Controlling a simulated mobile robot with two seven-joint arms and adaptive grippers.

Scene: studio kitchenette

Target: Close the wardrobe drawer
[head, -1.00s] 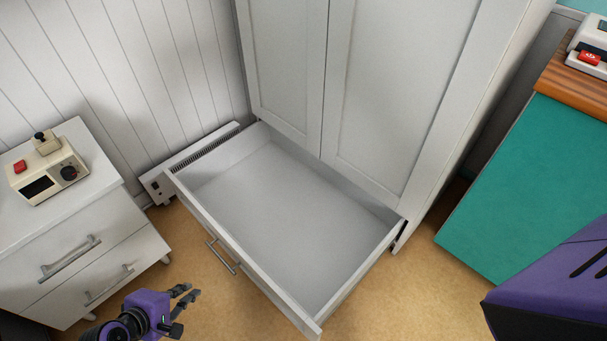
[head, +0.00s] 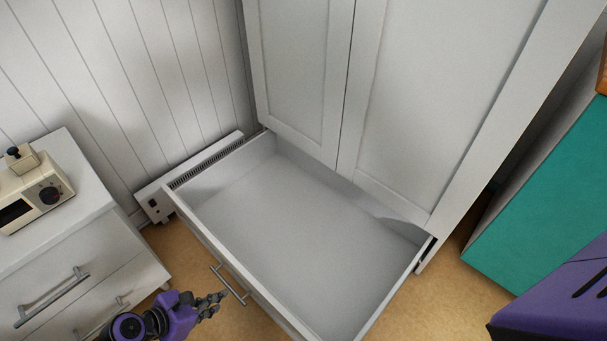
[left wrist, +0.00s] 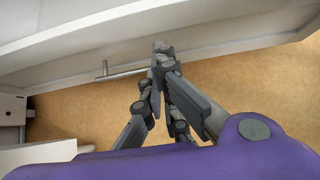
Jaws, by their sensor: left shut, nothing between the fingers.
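The wardrobe (head: 400,110) stands at the back with both doors shut. Its bottom drawer (head: 290,220) is pulled far out and looks empty. The drawer's bar handle (head: 229,285) is on its front face, and it also shows in the left wrist view (left wrist: 121,73). My left gripper (head: 221,298) is shut and empty, just in front of the drawer front beside the handle. In the left wrist view its fingertips (left wrist: 162,47) overlap the drawer front (left wrist: 220,42); I cannot tell whether they touch it. My right gripper is not in view.
A white chest of drawers (head: 85,245) with a cream appliance (head: 38,190) on top stands at the left. A low heater (head: 155,203) runs along the wall beside the drawer. A teal cabinet (head: 545,200) is at the right. Bare wooden floor (head: 440,310) lies between.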

